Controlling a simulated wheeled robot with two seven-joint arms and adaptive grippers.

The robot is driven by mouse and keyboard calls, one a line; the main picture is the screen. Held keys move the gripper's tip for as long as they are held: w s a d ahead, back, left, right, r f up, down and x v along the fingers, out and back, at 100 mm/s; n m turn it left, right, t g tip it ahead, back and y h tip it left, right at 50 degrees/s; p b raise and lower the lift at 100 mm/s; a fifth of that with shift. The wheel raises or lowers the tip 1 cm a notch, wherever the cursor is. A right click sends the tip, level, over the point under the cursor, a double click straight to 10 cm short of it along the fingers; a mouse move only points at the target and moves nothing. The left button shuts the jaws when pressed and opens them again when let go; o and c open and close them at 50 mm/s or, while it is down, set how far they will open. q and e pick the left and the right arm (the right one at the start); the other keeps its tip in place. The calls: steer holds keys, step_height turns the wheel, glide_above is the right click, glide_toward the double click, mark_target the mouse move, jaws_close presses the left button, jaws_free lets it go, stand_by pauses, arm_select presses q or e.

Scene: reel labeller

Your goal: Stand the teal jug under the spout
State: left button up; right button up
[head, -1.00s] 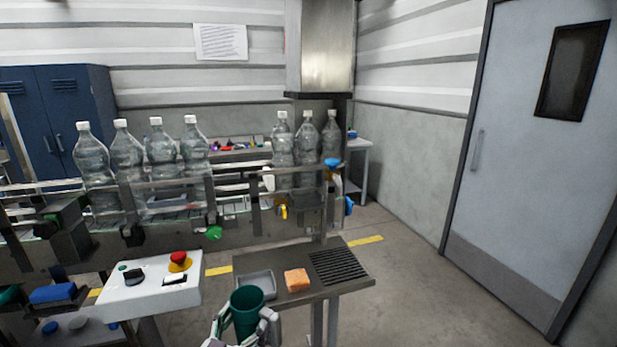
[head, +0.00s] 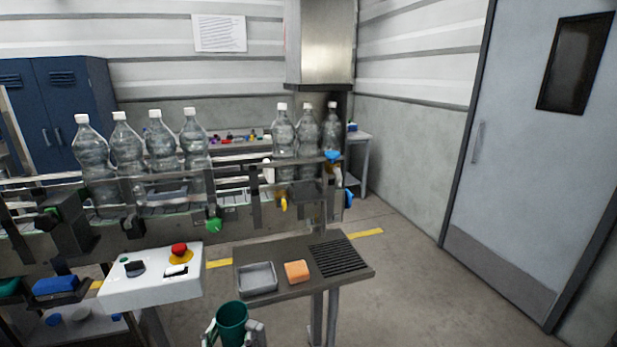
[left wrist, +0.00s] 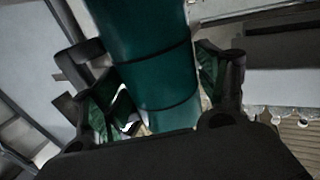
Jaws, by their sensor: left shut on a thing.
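The teal jug (head: 232,318) is at the bottom of the head view, in front of the small table, with its open mouth facing up. My left gripper (head: 233,335) is shut on it. In the left wrist view the jug (left wrist: 150,60) fills the middle, between the two fingers of the gripper (left wrist: 155,95). A blue-handled tap (head: 332,157) is on the post behind the small table, above the black slotted grate (head: 338,257). A spout opening is too small to make out. My right gripper is not in view.
The small table (head: 295,287) holds a grey tray (head: 257,278) and an orange sponge (head: 297,271). A white control box (head: 150,277) with a red button stands left of it. Several clear bottles (head: 162,145) stand on the line behind. Floor at right is clear.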

arm_select(q)
steer(key=shift+a+f+n+y, duration=0.3)
steer(key=shift+a+f, duration=0.2)
steer(key=shift+f, duration=0.45)
steer(key=shift+a+f+n+y, duration=0.15)
steer(key=shift+a+f+y, duration=0.35)
steer(key=shift+f, duration=0.45)
steer(key=shift+a+f+n+y, duration=0.3)
steer(key=shift+a+f, duration=0.2)
steer(key=shift+f, duration=0.45)
steer(key=shift+r, duration=0.15)
steer(key=shift+d+r, duration=0.15)
steer(key=shift+r, duration=0.1)
steer(key=shift+r+t, duration=0.1)
steer(key=shift+t, duration=0.2)
steer(key=shift+f, duration=0.4)
